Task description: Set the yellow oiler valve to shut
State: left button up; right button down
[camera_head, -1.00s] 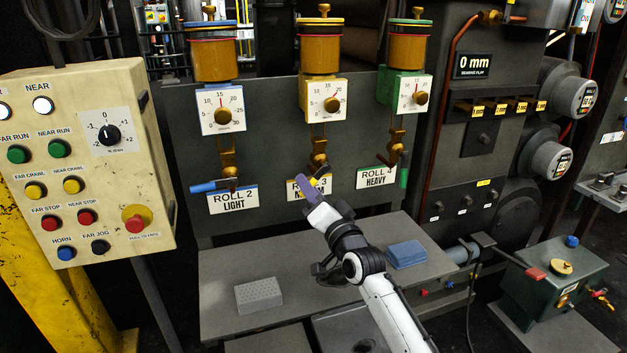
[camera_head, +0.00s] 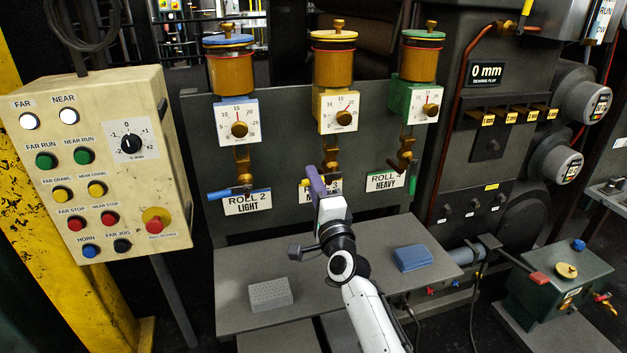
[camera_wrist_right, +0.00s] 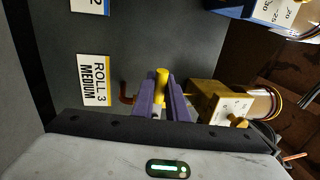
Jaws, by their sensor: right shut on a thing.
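The yellow oiler (camera_head: 333,68) is the middle one of three on the grey panel, above a yellow dial block and a brass valve. Its label, ROLL 3 MEDIUM (camera_wrist_right: 97,80), reads sideways in the right wrist view. My right gripper (camera_head: 313,180) is at this valve and hides much of its lever and label in the head view. In the right wrist view its purple fingers (camera_wrist_right: 162,100) are closed around the yellow lever handle (camera_wrist_right: 162,80). In the head view a bit of yellow shows left of the fingers; the lever's exact angle is hard to tell. My left gripper is out of view.
The blue oiler's lever (camera_head: 225,193) lies level on the left; the green oiler's lever (camera_head: 412,184) hangs down on the right. A grey block (camera_head: 270,294) and a blue block (camera_head: 412,258) lie on the shelf below. A cream control box (camera_head: 100,170) stands left.

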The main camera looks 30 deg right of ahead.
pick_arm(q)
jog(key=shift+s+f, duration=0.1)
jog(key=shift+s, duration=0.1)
pick_arm(e)
jog(key=shift+r, duration=0.15)
jog(key=c, duration=1.7)
grip_release()
jog(key=shift+c, duration=0.2)
